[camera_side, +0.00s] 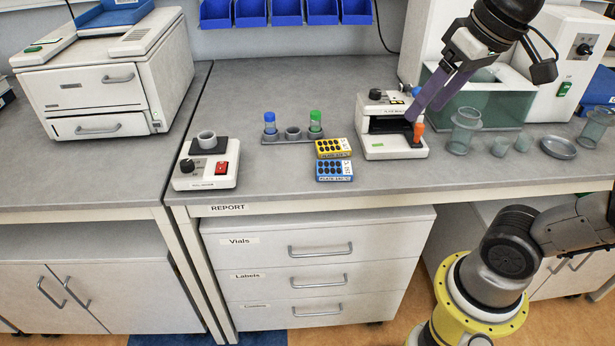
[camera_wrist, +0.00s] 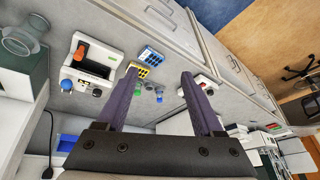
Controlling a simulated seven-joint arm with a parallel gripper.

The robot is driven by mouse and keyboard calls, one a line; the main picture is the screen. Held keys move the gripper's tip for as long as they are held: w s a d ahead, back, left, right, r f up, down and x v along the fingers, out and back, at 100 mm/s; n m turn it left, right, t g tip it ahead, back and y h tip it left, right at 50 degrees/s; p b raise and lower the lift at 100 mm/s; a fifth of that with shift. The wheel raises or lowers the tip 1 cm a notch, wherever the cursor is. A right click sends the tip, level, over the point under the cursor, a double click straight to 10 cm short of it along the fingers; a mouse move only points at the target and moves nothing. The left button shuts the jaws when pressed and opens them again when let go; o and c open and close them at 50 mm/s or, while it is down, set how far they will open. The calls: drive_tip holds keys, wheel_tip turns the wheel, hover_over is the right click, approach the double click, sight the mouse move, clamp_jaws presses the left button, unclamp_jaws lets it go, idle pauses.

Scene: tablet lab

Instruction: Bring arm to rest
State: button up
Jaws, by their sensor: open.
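My gripper (camera_side: 430,108) is open and empty, its two purple fingers spread above the bench near the right side of the small white press machine (camera_side: 375,146). In the wrist view my gripper (camera_wrist: 163,82) also shows, with clear space between the fingertips. The machine shows at the upper left of the wrist view (camera_wrist: 101,62), apart from the fingers. My arm hangs over the right part of the bench.
A rack (camera_side: 293,136) holds a blue-capped vial (camera_side: 270,122) and a green-capped vial (camera_side: 315,121). A yellow blister pack (camera_side: 333,148) and a blue one (camera_side: 334,170) lie beside it. A white mixer (camera_side: 207,168) stands left. Glassware, including a clear jar (camera_side: 462,131), stands right.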

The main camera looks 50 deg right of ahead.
wheel_tip(320, 180, down, 10)
drive_tip(key=s+n+t, duration=0.1)
drive_tip(key=s+n, duration=0.1)
drive_tip(key=s, duration=0.1)
drive_tip(key=shift+a+n, duration=0.4)
drive_tip(key=shift+r, duration=0.15)
